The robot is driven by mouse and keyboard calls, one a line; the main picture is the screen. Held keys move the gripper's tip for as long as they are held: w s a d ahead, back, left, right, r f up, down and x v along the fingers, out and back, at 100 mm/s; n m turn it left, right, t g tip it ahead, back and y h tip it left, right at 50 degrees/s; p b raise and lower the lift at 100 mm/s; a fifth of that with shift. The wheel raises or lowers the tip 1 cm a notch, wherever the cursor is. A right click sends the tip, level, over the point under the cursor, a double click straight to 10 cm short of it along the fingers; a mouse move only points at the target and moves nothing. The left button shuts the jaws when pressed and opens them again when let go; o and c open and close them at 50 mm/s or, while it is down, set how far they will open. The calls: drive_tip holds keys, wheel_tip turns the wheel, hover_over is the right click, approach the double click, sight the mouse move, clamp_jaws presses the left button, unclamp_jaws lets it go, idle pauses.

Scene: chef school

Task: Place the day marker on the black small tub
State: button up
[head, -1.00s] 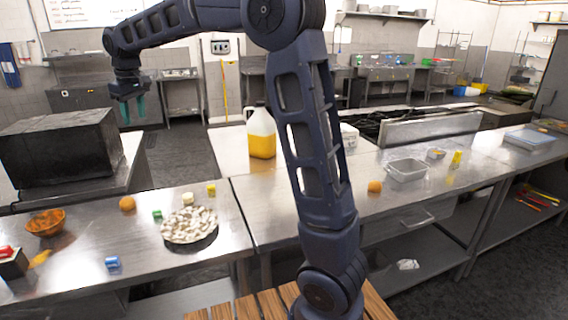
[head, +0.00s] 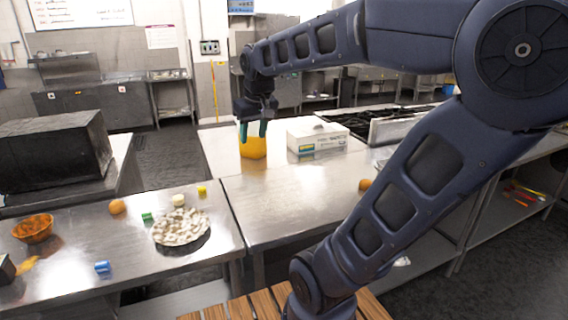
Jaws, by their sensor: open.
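Small blue (head: 102,267), green (head: 147,217) and yellow (head: 202,190) pieces lie on the left steel table. I cannot tell which, if any, is the day marker. A small black box-like thing (head: 6,269), cut by the left edge, may be the black small tub.
A plate of white pieces (head: 181,228), an orange bowl (head: 33,229) and a round orange-brown item (head: 117,206) stand on the left table (head: 80,222). A white box (head: 317,138) is right of the jug. A large black box (head: 52,153) stands behind, left. My arm hides much of the right.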

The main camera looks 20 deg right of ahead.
drive_tip(key=s+d+f+m, duration=0.2)
drive_tip(key=s+d+f, duration=0.3)
drive_tip(key=s, duration=0.4)
drive_tip(key=shift+d+f+m+t, duration=0.3)
drive_tip(key=shift+f, duration=0.55)
